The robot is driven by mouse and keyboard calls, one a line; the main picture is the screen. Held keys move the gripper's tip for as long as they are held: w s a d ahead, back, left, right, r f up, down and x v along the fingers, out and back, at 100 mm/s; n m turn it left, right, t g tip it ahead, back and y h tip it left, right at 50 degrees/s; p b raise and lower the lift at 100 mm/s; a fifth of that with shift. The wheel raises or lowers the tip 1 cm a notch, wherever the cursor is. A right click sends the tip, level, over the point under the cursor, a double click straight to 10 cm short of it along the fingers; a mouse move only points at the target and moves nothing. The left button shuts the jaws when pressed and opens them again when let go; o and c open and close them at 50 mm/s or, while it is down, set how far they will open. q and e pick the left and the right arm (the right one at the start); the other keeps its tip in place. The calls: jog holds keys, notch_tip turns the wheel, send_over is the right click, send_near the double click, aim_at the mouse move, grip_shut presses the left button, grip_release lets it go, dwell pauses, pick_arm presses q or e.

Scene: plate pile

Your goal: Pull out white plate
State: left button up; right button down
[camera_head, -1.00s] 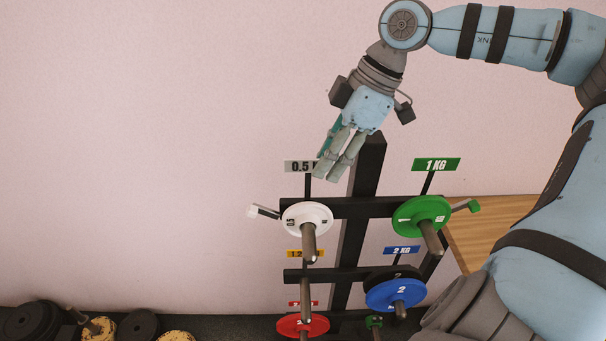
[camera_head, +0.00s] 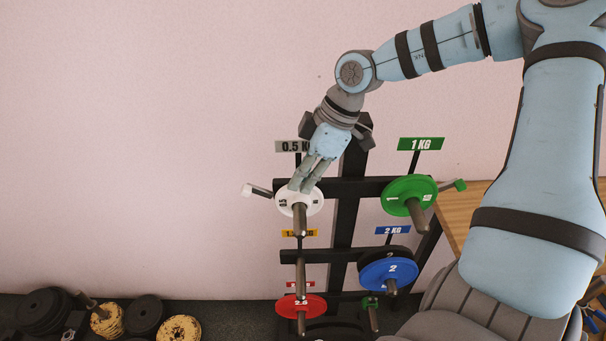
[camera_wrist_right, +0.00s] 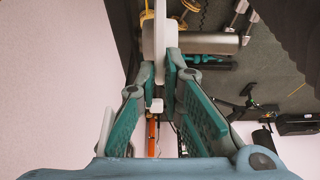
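The white plate (camera_head: 312,206) hangs on the upper left peg of the rack, under the "0.5 KG" sign (camera_head: 291,146). My right gripper (camera_head: 302,188) reaches down from above to the plate's upper rim, and its fingers hide part of that rim. In the right wrist view, the white plate (camera_wrist_right: 160,25) shows edge-on at the fingertips, with one finger on each side of it. The gap between the fingers (camera_wrist_right: 160,68) is narrow; I cannot tell whether they press on the plate. My left gripper is not in view.
A green plate (camera_head: 397,187) hangs to the right on the same bar. A blue plate (camera_head: 375,274) and a red plate (camera_head: 287,307) hang lower. A peg (camera_head: 300,222) sticks out through the white plate. Black and yellow plates (camera_head: 180,328) are at the lower left.

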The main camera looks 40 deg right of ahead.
jog(key=shift+s+a+f+b, duration=0.15)
jog(key=shift+a+f+b, duration=0.1)
jog(key=shift+b, duration=0.35)
jog(key=s+a+b, duration=0.1)
jog(key=s+b, duration=0.1)
jog(key=s+a+b, duration=0.2)
jog(key=shift+s+a+b, duration=0.75)
jog(key=shift+s+a, duration=0.05)
jog(key=shift+s, duration=0.1)
pick_arm(q)
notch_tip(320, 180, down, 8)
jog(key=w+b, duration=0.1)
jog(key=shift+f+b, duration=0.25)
jog(key=shift+b, duration=0.1)
pick_arm(e)
jog(key=shift+s+a+r, duration=0.15)
jog(key=shift+s+a, duration=0.85)
jog(key=shift+s, duration=0.05)
jog(key=shift+s+a+r, duration=0.1)
jog(key=shift+s+a, duration=0.9)
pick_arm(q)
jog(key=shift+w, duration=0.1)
